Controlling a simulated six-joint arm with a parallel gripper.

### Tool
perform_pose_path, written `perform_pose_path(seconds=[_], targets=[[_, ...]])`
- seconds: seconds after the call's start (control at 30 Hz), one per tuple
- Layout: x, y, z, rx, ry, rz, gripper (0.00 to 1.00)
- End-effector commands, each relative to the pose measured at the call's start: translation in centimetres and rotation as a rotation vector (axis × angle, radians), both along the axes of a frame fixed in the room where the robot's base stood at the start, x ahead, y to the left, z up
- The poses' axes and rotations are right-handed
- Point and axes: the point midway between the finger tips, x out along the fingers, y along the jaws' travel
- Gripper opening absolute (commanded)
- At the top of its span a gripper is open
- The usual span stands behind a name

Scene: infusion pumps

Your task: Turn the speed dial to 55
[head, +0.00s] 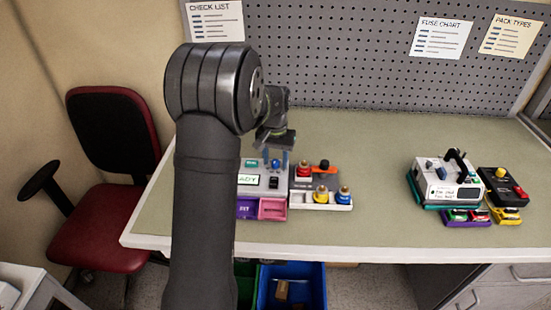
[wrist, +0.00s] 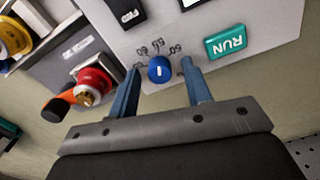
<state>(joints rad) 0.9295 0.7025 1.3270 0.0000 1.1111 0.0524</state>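The blue speed dial (wrist: 159,69) with a white pointer mark sits on the pump's pale panel. Small numbers lie in an arc beside it, upside down and too small to read surely. My gripper (wrist: 160,66) is open, with one blue finger on each side of the dial and a visible gap to it on both sides. In the head view my gripper (head: 277,157) points down over the pump (head: 277,186), around the blue dial (head: 276,163). The pump's display (head: 248,180) is partly hidden by my arm; "ADY" shows.
Close to the dial are a green RUN button (wrist: 226,41) and a black switch (wrist: 125,11). A red knob with an orange lever (wrist: 92,86) stands on the neighbouring module.

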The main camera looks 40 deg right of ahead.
Motion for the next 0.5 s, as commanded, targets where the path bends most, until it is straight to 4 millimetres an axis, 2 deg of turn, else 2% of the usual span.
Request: perform_pose_path(seconds=[0.27,0.37,0.5], targets=[[0.0,0.0,0.5,-0.001,-0.001,0.000,0.45],[0.0,0.0,1.8,-0.002,-0.001,0.000,0.45],[0.0,-0.1,4.9,-0.003,-0.002,0.000,0.45]])
